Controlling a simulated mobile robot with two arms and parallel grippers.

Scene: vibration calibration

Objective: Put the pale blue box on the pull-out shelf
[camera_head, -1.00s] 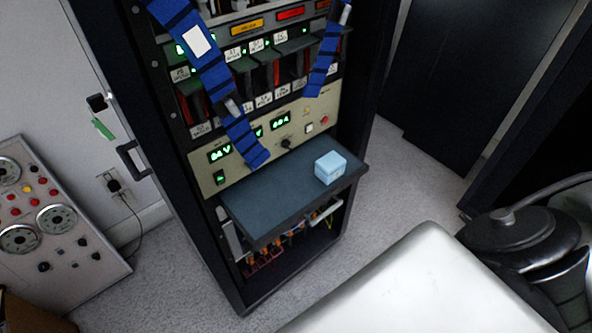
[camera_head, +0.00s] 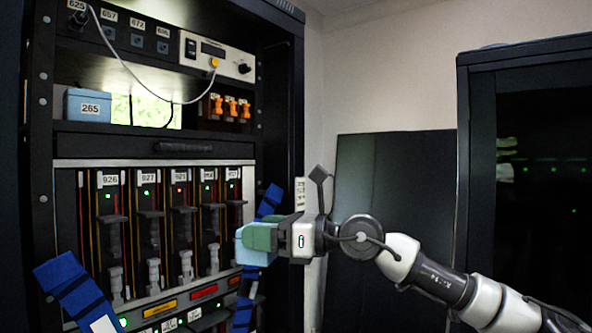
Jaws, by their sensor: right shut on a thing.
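My right gripper (camera_head: 258,237) reaches in from the right, in front of the rack's right post, with greenish fingers. It is shut on a pale blue box (camera_head: 250,258), which is partly hidden by the fingers. Another blue box (camera_head: 90,105), labelled 265, stands in the upper left bay of the rack. The pull-out shelf seen earlier is outside the view now. My left gripper is not in view.
The rack (camera_head: 40,150) fills the left side, with a row of slotted modules (camera_head: 180,215) beside the held box. Blue straps (camera_head: 75,290) hang on its front. A dark panel (camera_head: 385,180) and a dark cabinet (camera_head: 525,80) stand to the right.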

